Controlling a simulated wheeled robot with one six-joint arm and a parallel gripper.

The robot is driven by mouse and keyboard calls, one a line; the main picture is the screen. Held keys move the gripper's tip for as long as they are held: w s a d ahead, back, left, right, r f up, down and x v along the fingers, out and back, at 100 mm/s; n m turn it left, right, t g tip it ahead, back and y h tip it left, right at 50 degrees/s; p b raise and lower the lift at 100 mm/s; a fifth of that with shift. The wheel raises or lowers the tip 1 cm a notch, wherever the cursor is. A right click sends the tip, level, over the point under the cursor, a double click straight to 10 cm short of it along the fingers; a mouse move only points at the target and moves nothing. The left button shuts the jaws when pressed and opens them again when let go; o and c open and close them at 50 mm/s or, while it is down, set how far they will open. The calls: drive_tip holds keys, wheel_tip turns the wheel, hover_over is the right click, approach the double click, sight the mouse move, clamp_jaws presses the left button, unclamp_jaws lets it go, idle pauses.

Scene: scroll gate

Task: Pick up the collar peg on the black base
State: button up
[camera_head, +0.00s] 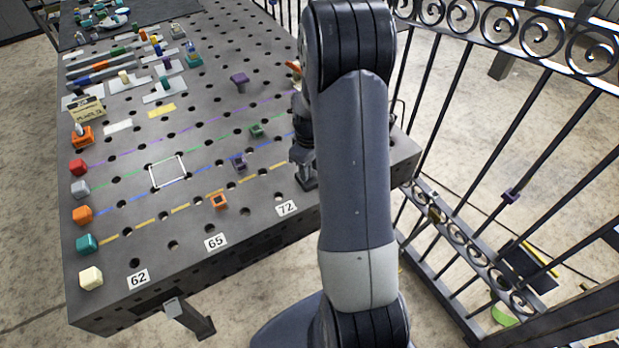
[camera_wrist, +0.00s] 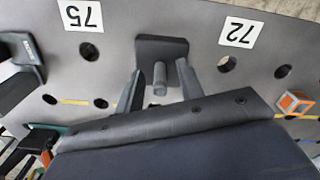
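The collar peg (camera_wrist: 160,88) is a short grey cylinder on a black base (camera_wrist: 150,46) in the wrist view. The black base also shows in the head view (camera_head: 307,184), at the table's front right beside the 72 label. My gripper (camera_wrist: 160,70) is open, with one finger on each side of the peg. Gaps show between the peg and both fingers. The peg's lower end meets the base. In the head view my arm hides part of this spot, and the peg cannot be made out there.
The perforated grey table (camera_head: 190,225) holds an orange block with a hole (camera_head: 218,201), a small purple piece (camera_head: 239,162) and a green piece (camera_head: 256,130) left of my arm. In the wrist view a dark bracket (camera_wrist: 28,52) stands at left. A black railing (camera_head: 480,110) runs along the right.

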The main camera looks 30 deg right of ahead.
clamp_jaws()
idle(1.2)
